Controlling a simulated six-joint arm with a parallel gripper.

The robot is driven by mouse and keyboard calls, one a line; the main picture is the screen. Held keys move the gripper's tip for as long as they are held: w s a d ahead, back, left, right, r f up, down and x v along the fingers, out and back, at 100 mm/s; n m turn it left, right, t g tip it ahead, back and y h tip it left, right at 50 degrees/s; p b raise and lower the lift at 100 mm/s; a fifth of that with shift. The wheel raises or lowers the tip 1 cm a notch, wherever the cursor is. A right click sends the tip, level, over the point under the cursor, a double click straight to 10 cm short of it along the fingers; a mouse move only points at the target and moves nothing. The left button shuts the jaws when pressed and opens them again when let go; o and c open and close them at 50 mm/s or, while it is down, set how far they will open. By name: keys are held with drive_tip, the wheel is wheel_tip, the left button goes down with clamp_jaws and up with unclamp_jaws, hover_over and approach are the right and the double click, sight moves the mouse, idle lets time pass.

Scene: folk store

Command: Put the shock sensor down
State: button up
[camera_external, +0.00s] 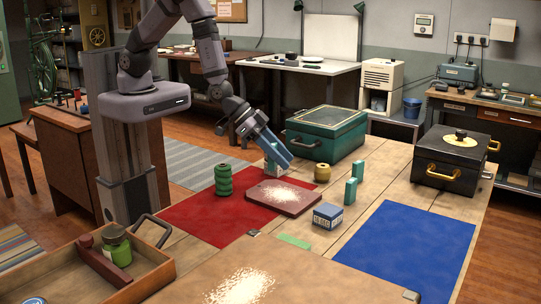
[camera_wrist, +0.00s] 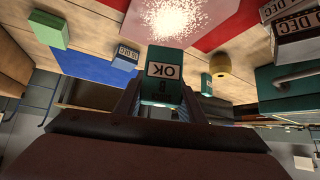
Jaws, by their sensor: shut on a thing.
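My gripper (camera_external: 274,158) is shut on a small teal block with a white "OK" label, seen in the wrist view (camera_wrist: 163,78); it appears to be the shock sensor. In the external view the block (camera_external: 271,168) shows just below the blue-grey fingers, near the back edge of the red mat (camera_external: 205,221) and in front of the large teal case (camera_external: 327,135). I cannot tell whether its underside touches the table. The blue mat (camera_external: 418,248) lies bare at the right.
A green ringed stack (camera_external: 223,181), a dark red slab with white grains (camera_external: 286,198) and a yellow pot (camera_external: 322,173) stand close by. Teal blocks (camera_external: 350,191), a blue-grey labelled box (camera_external: 328,216) and a flat green block (camera_external: 294,241) are farther right. A black case (camera_external: 454,160) stands at the back right.

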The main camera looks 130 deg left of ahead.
sight(276, 165)
drive_tip(key=shift+f+p, duration=0.45)
drive_tip(key=shift+f, duration=1.8)
drive_tip(key=shift+f, duration=0.1)
drive_tip(key=shift+f+p, duration=0.55)
drive_tip(key=shift+f, duration=1.25)
drive_tip(key=shift+f, duration=0.15)
drive_tip(key=o, duration=1.1)
drive_tip(key=shift+r, duration=0.2)
drive_tip(key=shift+b+v, duration=1.7)
drive_tip(key=shift+v, duration=4.3)
